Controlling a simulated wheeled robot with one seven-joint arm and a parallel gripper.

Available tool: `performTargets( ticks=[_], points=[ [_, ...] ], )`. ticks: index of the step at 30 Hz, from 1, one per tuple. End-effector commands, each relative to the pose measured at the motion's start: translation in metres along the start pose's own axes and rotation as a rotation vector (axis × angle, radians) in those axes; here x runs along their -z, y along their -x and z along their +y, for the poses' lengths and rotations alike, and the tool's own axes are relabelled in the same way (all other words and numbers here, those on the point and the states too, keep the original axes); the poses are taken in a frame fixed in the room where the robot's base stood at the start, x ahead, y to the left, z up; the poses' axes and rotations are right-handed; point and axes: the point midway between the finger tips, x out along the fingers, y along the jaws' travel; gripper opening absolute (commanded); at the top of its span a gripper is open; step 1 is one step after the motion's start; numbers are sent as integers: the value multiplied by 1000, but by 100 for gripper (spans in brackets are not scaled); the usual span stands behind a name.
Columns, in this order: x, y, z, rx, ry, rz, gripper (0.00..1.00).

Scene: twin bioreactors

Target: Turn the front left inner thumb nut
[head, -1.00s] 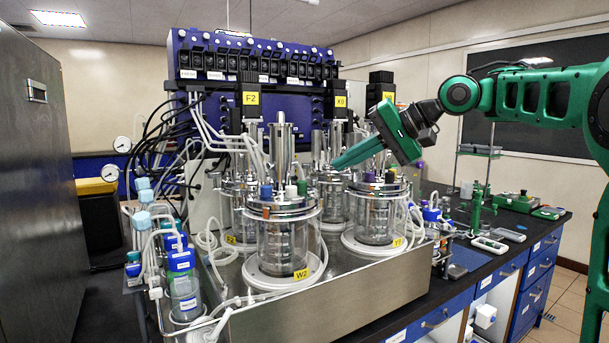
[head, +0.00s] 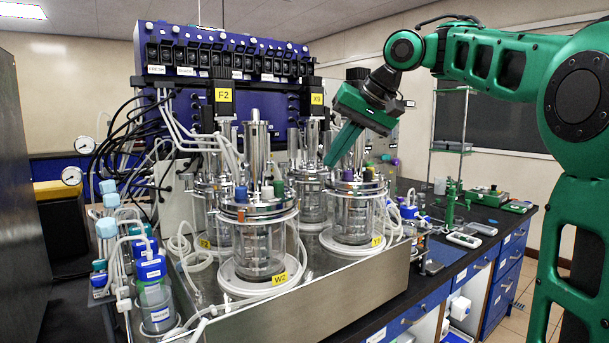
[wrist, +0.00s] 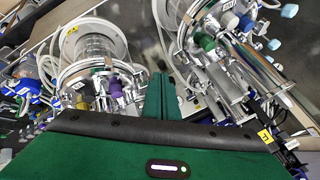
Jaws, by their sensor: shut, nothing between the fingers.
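The front left vessel (head: 258,240), labelled W2, is a glass jar with a steel head plate (head: 258,207) bearing blue and green caps and steel fittings. In the wrist view, the head plate with green, white and blue caps at upper right (wrist: 190,50) appears to be this one. I cannot single out the inner thumb nut among its small fittings. My gripper (head: 330,160) is shut and empty, pointing down and left. In the head view its tips appear between the front left and front right vessels, above head-plate height. Its shut fingers also show in the wrist view (wrist: 160,95).
The front right vessel (head: 354,222) stands close by, with tall fittings near my fingers. Rear vessels (head: 310,195) and tall motors (head: 222,98) crowd behind. Tubing and bottles (head: 155,300) stand at left.

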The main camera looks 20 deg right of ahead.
Motion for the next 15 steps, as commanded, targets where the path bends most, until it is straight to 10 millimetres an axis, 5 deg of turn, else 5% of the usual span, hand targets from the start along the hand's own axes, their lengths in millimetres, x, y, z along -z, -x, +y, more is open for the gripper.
performTargets(
  ticks=[10,15],
  points=[
    [-1,-55,2,-1,-2,-1,0],
    [0,-65,-20,-1,0,2,0]
  ],
)
